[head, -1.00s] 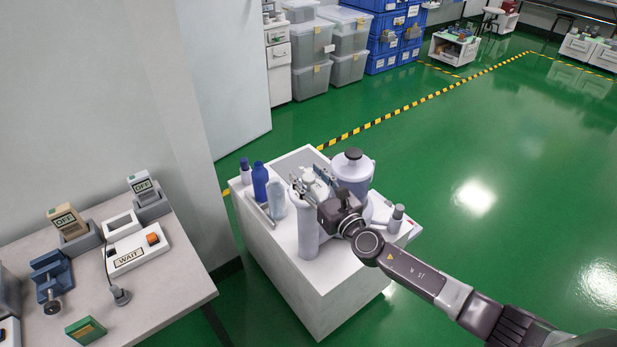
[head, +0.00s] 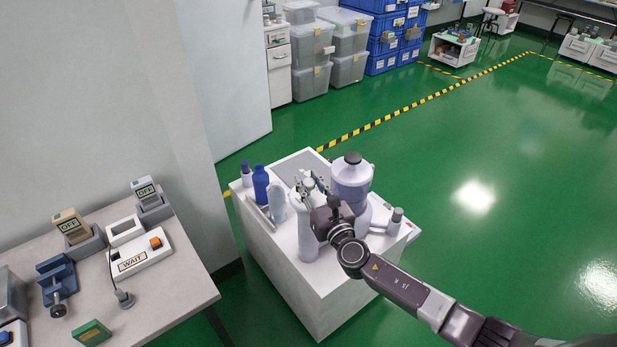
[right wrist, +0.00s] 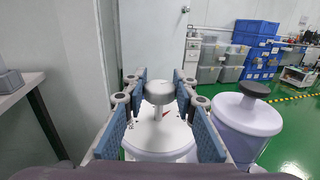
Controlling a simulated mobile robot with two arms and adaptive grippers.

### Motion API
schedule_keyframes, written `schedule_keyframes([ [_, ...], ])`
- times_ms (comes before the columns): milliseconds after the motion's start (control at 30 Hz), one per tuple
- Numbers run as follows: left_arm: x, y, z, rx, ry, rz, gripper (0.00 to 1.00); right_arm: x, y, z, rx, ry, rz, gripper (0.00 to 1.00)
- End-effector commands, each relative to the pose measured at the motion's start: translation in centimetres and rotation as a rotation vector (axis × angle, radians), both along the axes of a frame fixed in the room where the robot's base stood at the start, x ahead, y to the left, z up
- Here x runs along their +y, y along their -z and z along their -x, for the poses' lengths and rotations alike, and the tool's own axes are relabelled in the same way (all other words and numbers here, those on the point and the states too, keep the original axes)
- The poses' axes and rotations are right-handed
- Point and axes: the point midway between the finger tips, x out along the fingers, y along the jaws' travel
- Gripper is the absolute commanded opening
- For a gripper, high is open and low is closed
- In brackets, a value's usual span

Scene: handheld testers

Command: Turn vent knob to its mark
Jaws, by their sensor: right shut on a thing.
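The vent knob (right wrist: 160,92) is a pale grey rounded knob on top of a white canister. The canister (head: 308,240) stands upright at the front of the white cabinet in the head view. In the right wrist view its white top (right wrist: 160,140) shows dark lettering and a red mark just beside the knob; the rest of the scale is partly hidden. My right gripper (right wrist: 158,95) has its blue-padded fingers on both sides of the knob and is shut on it. In the head view the right gripper (head: 312,187) partly hides the knob. My left gripper is not in view.
A large pale jar with a dark cap (head: 352,180) stands close right of the canister. Blue bottles (head: 261,185) stand left of it, and a small bottle (head: 396,217) at the right edge. A bench (head: 180,282) with testers is at the left. Green floor is clear at right.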

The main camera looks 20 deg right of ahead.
Motion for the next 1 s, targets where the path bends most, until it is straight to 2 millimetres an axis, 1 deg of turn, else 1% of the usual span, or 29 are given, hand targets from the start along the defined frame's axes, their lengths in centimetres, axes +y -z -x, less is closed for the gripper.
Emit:
schedule_keyframes([
  [33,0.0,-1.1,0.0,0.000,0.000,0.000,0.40,0.3,-0.4,0.1,0.005,0.033,-0.006,0.01],
  [100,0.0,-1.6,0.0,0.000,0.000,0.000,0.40,0.3,-0.3,0.1,0.005,0.086,-0.006,0.01],
  [233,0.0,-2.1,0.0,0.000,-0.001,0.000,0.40,0.3,-0.1,0.0,0.005,0.193,-0.006,0.01],
  [367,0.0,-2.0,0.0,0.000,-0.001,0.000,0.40,0.3,0.1,0.0,0.004,0.293,-0.005,0.01],
  [600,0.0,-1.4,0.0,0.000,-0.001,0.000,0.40,0.2,0.2,0.0,0.003,0.444,-0.003,0.01],
  [800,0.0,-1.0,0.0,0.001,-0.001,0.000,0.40,0.1,0.2,0.0,0.002,0.518,0.000,0.01],
  [1000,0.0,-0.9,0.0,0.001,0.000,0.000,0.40,0.1,0.1,0.0,0.002,0.549,0.001,0.01],
])
